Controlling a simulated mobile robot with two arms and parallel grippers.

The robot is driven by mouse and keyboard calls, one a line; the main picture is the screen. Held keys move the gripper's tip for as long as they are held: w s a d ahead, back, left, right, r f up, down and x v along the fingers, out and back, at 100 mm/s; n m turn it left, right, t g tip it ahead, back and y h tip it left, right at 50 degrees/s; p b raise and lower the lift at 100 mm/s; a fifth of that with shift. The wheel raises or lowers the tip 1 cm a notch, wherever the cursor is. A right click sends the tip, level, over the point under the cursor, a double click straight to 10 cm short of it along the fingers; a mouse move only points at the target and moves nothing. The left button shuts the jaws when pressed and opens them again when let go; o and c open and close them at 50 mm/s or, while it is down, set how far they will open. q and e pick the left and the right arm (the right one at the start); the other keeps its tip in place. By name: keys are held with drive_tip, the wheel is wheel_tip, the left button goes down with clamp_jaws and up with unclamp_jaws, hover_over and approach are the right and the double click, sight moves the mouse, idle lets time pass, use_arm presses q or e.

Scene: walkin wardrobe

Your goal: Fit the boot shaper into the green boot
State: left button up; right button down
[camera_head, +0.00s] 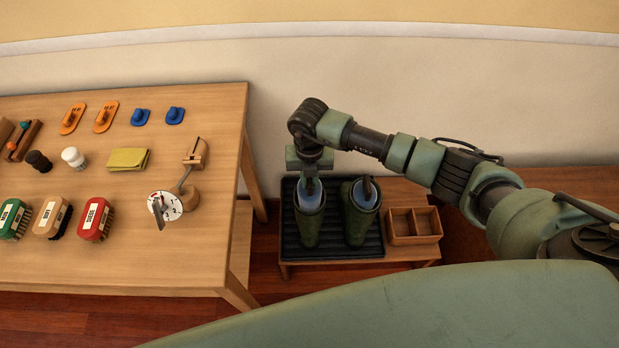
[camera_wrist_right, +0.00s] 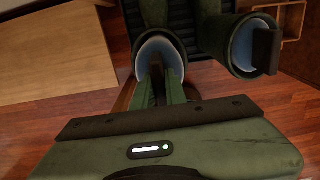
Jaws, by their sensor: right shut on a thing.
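Two green boots stand upright on a black ribbed tray (camera_head: 290,248). The left green boot (camera_head: 308,228) has a pale blue lining. My right gripper (camera_head: 311,182) points down at its opening and is shut on the boot shaper (camera_wrist_right: 157,72), whose dark part shows between the fingers. The shaper is at or inside the boot's mouth; its lower part is hidden, so I cannot tell how deep it sits. The right green boot (camera_head: 356,227) has a dark block-like handle (camera_wrist_right: 265,50) standing in its opening. My left gripper is not in view.
A wooden two-part box (camera_head: 414,241) stands right of the tray on the low bench. The wooden table (camera_head: 120,255) at left holds brushes, a yellow cloth (camera_head: 128,159), orange and blue pieces, and a round dial device (camera_head: 165,205). A wall is behind.

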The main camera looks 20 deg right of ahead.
drive_tip(key=shift+f+b, duration=1.3)
drive_tip(key=shift+f, duration=0.5)
drive_tip(key=shift+d+f+b, duration=0.1)
drive_tip(key=shift+f+b, duration=0.2)
drive_tip(key=shift+f, duration=0.1)
drive_tip(key=c, duration=1)
unclamp_jaws()
drive_tip(key=shift+s+f, duration=0.1)
drive_tip(key=shift+f, duration=0.05)
drive_tip(key=shift+o, duration=0.2)
